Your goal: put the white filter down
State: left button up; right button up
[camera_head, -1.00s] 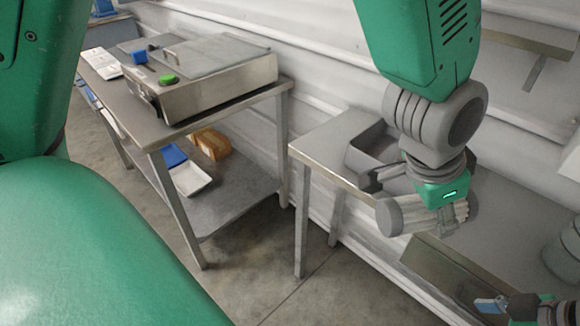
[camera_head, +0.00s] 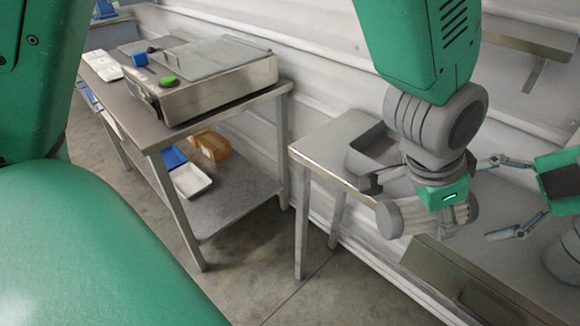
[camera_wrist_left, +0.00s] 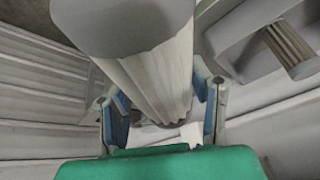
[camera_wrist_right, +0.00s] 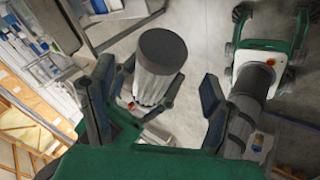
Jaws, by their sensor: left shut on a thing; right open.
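The white filter (camera_head: 415,213) is a pleated cylinder with grey end caps, lying roughly sideways in the head view. My left gripper (camera_head: 440,203) is shut on it and holds it in front of the side table's (camera_head: 325,152) right part. In the left wrist view the filter's pleats (camera_wrist_left: 165,75) sit between the two fingers, a grey cap towards the camera. My right gripper (camera_head: 500,198) is open and empty at the right, fingers pointing towards the filter but apart from it. In the right wrist view the filter (camera_wrist_right: 150,88) shows beyond the open fingers.
A grey open box (camera_head: 371,146) stands on the side table just behind the filter. At left, a metal bench (camera_head: 150,137) carries a steel machine with a green button (camera_head: 168,79). Its lower shelf holds a white tray (camera_head: 191,181) and an orange-brown box (camera_head: 211,147).

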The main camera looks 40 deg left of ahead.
pick_arm(q)
jog(key=shift+f, duration=0.1)
pick_arm(e)
jog(key=x, duration=0.6)
jog(key=shift+a+f, duration=0.25)
jog(key=c, duration=1.4)
pick_arm(q)
jog(key=o, duration=1.3)
pick_arm(e)
jog(key=shift+s, duration=0.1)
jog(key=shift+c, duration=0.7)
pick_arm(q)
jog(key=shift+o, duration=0.2)
